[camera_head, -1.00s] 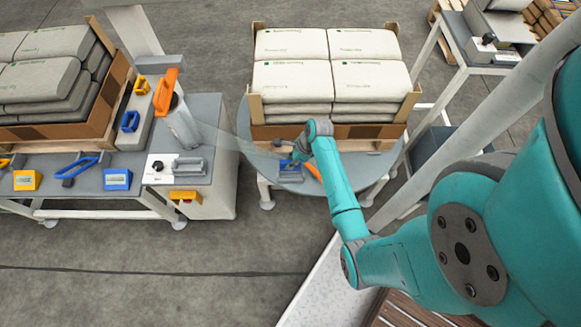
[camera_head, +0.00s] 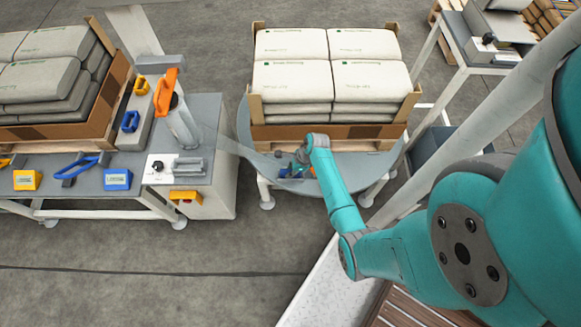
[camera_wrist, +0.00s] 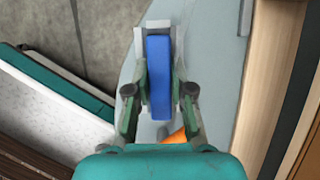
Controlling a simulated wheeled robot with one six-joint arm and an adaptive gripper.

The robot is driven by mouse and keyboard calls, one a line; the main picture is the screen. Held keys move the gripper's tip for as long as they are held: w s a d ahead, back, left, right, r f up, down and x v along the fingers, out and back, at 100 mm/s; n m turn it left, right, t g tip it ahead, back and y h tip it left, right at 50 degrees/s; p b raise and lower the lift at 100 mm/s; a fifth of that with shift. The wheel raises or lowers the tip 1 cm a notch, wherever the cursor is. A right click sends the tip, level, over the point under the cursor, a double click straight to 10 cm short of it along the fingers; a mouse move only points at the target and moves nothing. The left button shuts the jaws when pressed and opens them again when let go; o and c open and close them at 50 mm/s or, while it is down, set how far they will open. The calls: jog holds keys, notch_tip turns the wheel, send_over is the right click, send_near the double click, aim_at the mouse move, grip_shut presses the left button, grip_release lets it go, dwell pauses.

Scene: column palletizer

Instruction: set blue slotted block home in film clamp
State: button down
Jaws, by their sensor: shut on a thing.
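The blue slotted block (camera_wrist: 159,80) is a long upright blue bar in the middle of the wrist view. My gripper (camera_wrist: 160,92) is shut on it, one finger on each side. A pale grey bracket, which looks like the film clamp (camera_wrist: 155,25), shows beyond and beside the block; I cannot tell whether the block is seated in it or only above it. The block's slot is not visible. In the head view my gripper (camera_head: 300,161) is low over the round grey table, small and partly hidden by my arm, with a bit of blue below it.
The round table (camera_head: 243,125) carries a pallet of pale sacks (camera_head: 330,80) just behind my gripper. An orange part (camera_wrist: 174,135) lies close to the gripper. To the left is a bench (camera_head: 215,110) with a grey fixture, an orange-handled tool and blue and yellow devices.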

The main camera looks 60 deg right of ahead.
jog(key=shift+f, duration=0.1)
jog(key=c, duration=1)
grip_release()
